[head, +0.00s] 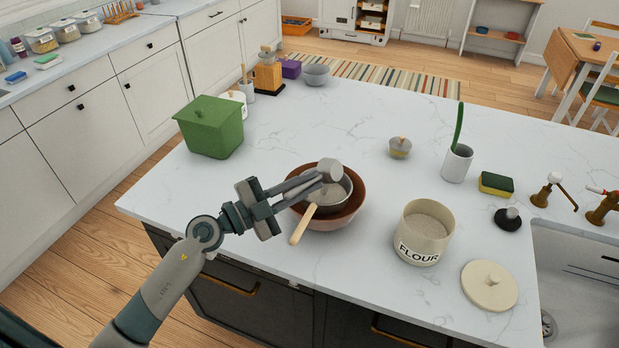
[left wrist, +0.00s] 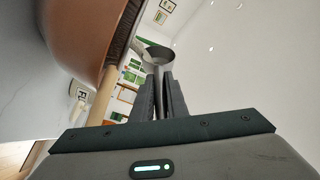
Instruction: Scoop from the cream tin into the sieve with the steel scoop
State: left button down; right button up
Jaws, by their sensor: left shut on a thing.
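The cream tin (head: 425,232), labelled FLOUR, stands open on the counter with pale powder inside. The sieve (head: 340,192) rests in a brown bowl (head: 352,219), its wooden handle pointing toward me; the handle (left wrist: 104,97) also shows in the left wrist view. My left gripper (head: 303,184) is shut on the steel scoop (head: 330,170), whose cup is over the sieve and hides part of it. In the left wrist view the scoop's cup (left wrist: 158,54) shows beyond the fingers (left wrist: 161,97); I cannot tell whether it holds powder. My right gripper is out of view.
The tin's cream lid (head: 489,286) lies flat at right. A green box (head: 212,130) stands at left. A small lidded jar (head: 400,147), a white cup (head: 457,163) with a green utensil and a sponge (head: 496,184) stand behind. The sink is at far right.

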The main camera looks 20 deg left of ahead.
pick_arm(q)
jog(key=shift+w+a+n+t+y+p, duration=0.15)
jog(key=shift+n+t+y+p, duration=0.2)
jog(key=shift+n+p, duration=0.6)
jog(key=shift+w+a+n+t+y+p, duration=0.15)
jog(key=shift+n+t+p, duration=0.35)
jog(key=shift+n, duration=0.8)
jog(key=shift+a+n+t+y+p, duration=0.2)
jog(key=shift+n+t+y+p, duration=0.15)
jog(key=shift+n+p, duration=0.6)
jog(key=shift+f+n, duration=0.15)
jog(key=shift+n, duration=0.15)
jog(key=n+b, duration=0.1)
jog(key=n+t, duration=0.1)
jog(key=shift+w+a+f+n+y+b, duration=0.1)
jog(key=shift+a+f+n+y+b, duration=0.15)
jog(key=shift+a+f+n+b, duration=0.1)
jog(key=shift+d+r, duration=0.1)
